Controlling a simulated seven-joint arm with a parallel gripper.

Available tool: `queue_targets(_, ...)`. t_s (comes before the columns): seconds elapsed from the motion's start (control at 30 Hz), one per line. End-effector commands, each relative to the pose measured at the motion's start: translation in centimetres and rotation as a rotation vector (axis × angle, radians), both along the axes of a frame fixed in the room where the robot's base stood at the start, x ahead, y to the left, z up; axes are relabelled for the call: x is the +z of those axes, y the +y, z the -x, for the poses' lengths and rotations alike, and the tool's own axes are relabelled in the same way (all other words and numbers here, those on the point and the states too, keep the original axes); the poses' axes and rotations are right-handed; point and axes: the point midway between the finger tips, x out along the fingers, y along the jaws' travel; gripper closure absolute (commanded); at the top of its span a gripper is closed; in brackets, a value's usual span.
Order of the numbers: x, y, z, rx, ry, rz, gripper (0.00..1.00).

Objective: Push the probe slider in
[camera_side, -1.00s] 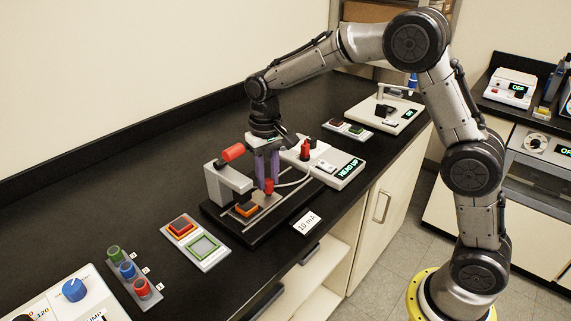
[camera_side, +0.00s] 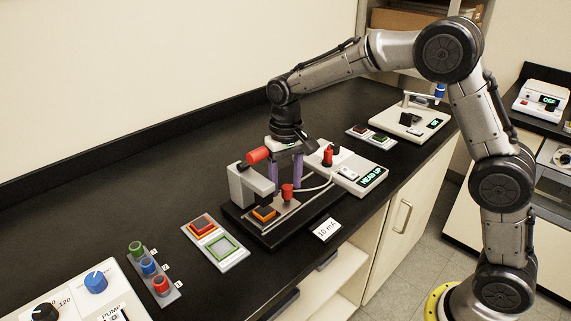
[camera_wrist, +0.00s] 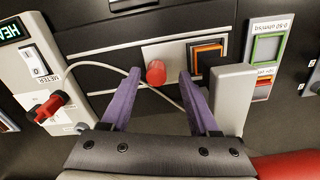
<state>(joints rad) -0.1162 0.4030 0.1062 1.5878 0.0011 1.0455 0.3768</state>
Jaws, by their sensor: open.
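The probe slider appears to be the red knob (camera_side: 287,192) on the light rail plate of a black stage (camera_side: 240,224). In the wrist view the red knob (camera_wrist: 156,72) sits between the tips of my two purple fingers, with a visible gap on each side. My gripper (camera_side: 285,181) is open and points down over the stage. In the wrist view my gripper (camera_wrist: 159,73) holds nothing. An orange-framed dark square (camera_side: 263,214) lies at the left end of the plate. The fingertips' height relative to the knob is hard to tell.
A grey bracket (camera_side: 240,184) with a red cylinder (camera_side: 258,155) stands close left of my gripper. A white meter box reading HEAD UP (camera_side: 352,172) is to the right, with a pale cable (camera_wrist: 135,85) running to the stage. A button panel (camera_side: 216,243) lies left.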

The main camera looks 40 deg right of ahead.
Motion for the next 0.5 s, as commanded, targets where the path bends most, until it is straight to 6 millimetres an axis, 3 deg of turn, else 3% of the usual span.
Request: queue_targets(0.5, 10.0, 0.0, -0.1, 0.000, -0.008, -0.002, 0.39)
